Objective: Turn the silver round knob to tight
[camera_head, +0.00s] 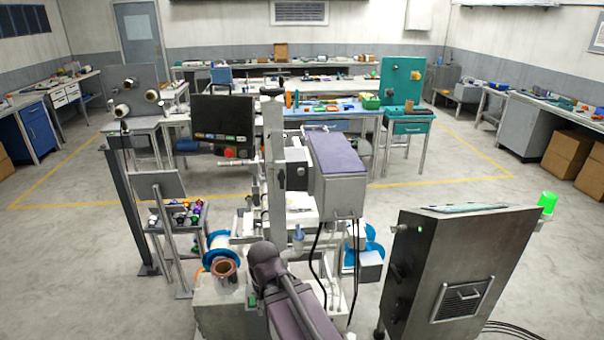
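I cannot make out a silver round knob for certain at this size. A machine with film reels stands in the middle, with a grey and purple housing (337,165) on an upright column (273,150). A blue-flanged reel (216,240) and a copper-brown roll (224,268) sit at its lower left. My purple-grey arm link rises from the bottom centre and hides part of the machine. My gripper does not show.
A dark control panel (222,118) with coloured buttons is at the machine's left. A large grey cabinet (455,270) with a green lamp (547,202) stands at the right, with cables on the floor. A teal cabinet (408,125) and benches stand behind.

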